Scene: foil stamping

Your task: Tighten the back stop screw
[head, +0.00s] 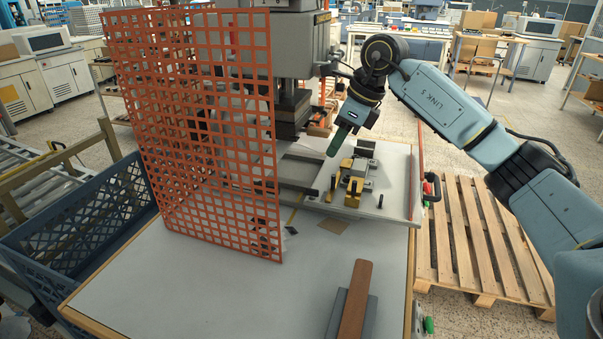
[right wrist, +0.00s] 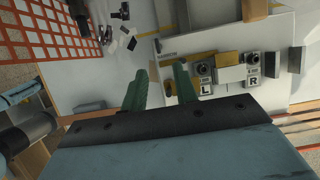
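The back stop screw cannot be picked out for certain. A stop fixture of grey and yellow blocks (head: 356,180) sits on the light plate under the press. In the right wrist view, two grey blocks marked L (right wrist: 206,78) and R (right wrist: 252,68) show round screw heads on top, with yellow parts beside them. My right gripper (head: 338,143) hangs above and left of the fixture in the head view. In the right wrist view its two green fingers (right wrist: 160,88) stand apart with nothing between them, left of the L block. My left gripper is not in view.
An orange mesh guard (head: 200,130) stands left of the press (head: 277,50). A brown bar on a grey block (head: 354,305) lies near the table's front. A blue crate (head: 95,225) is at the left, a wooden pallet (head: 472,235) at the right. The front-left tabletop is clear.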

